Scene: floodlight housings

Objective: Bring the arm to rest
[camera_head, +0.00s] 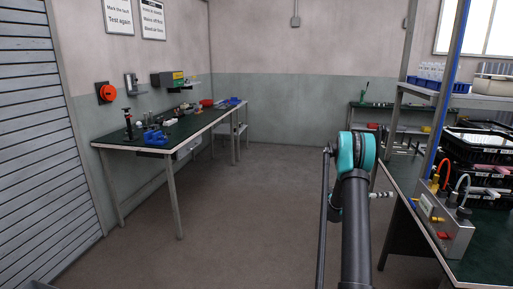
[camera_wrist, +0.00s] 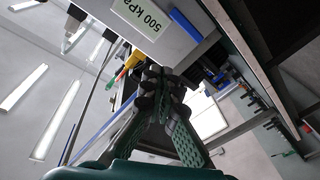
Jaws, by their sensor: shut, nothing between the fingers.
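My gripper (camera_wrist: 160,82) shows in the wrist view, with its two dark green, ribbed fingers drawn together at the tips and nothing between them. It points towards a pale grey box (camera_wrist: 182,22) with a "500 kPa" label, and the gap to the box is hard to judge. In the head view my arm stands upright right of the middle, with a dark tube and a teal joint. I cannot make out the gripper for certain in the head view.
A bench with a grey fitting box (camera_head: 452,232), hoses and stacked black crates (camera_head: 475,150) stands close on the right, under a shelf with a blue post (camera_head: 447,90). A green-topped workbench (camera_head: 180,128) with tools stands at the left wall. The floor (camera_head: 255,210) between is clear.

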